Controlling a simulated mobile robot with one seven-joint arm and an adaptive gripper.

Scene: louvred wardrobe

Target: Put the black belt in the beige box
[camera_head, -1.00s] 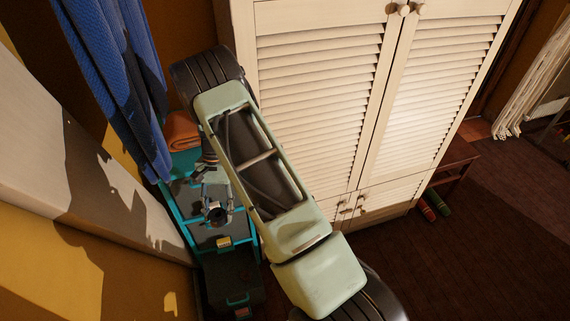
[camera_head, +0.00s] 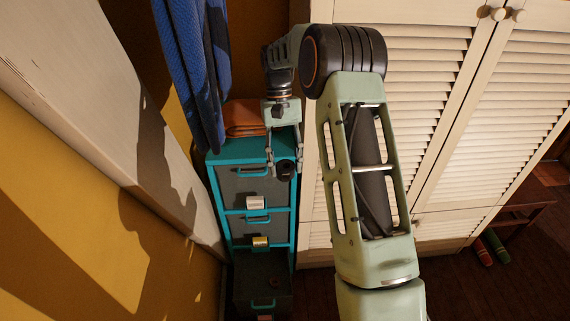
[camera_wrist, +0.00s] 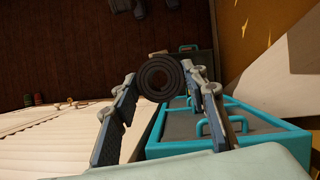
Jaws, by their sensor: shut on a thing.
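The black belt (camera_head: 286,170) is rolled into a coil. In the head view it is at the tips of my gripper (camera_head: 283,158), in front of the upper drawers of a teal-framed cabinet. In the wrist view the coiled belt (camera_wrist: 160,77) shows its round end between the fingers of my gripper (camera_wrist: 162,84), which are shut on it. It is held in the air, apart from the cabinet. I cannot make out a beige box in either view.
The teal cabinet (camera_head: 293,225) has grey drawers with handles; its lowest drawer (camera_head: 262,286) looks pulled out. Folded orange cloth (camera_head: 243,117) lies on top. Blue clothing (camera_head: 190,70) hangs at left. The louvred wardrobe (camera_head: 425,110) stands close at right, its doors shut.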

